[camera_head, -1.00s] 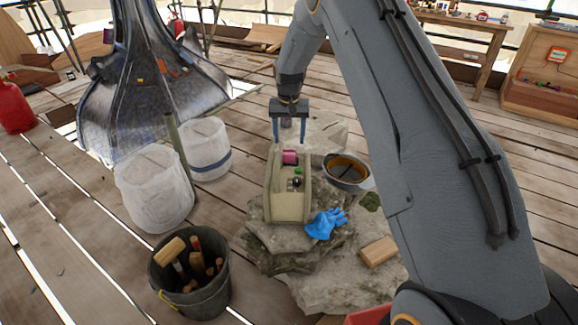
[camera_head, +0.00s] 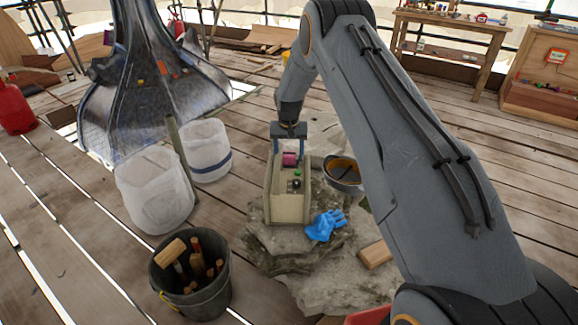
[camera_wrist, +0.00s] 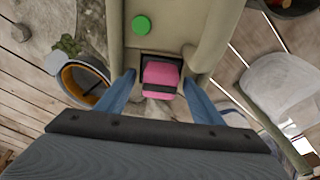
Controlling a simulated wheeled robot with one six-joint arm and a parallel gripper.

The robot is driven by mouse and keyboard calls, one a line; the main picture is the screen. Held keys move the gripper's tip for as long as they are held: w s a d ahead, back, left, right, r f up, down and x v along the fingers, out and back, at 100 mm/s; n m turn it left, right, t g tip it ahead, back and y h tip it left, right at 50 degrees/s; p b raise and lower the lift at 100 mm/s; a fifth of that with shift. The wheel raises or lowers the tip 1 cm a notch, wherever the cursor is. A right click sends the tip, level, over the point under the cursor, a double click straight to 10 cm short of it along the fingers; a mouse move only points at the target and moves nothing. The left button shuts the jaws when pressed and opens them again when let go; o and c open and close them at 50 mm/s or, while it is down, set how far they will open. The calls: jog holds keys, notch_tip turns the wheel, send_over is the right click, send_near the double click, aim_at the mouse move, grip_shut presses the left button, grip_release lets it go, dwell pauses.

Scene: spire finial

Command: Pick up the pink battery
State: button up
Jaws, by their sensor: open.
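The pink battery (camera_head: 289,159) sits at the far end of a beige box-like case (camera_head: 288,208) that stands on the rocks. It has a dark band, which shows in the wrist view (camera_wrist: 160,78). My gripper (camera_head: 288,154) is over that end of the case. Its two blue fingers are open, one on each side of the battery, with visible gaps in the wrist view (camera_wrist: 160,92). A green round button (camera_wrist: 141,25) is on the case near the battery. The far side of the battery is hidden.
A blue glove (camera_head: 325,226) lies on the rock at the front right of the case. A grey bowl-like container (camera_head: 343,187) stands close on the right. A bucket of tools (camera_head: 205,300) and white sacks (camera_head: 150,190) stand to the left.

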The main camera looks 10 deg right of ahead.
grip_shut()
jog(key=shift+r, duration=0.1)
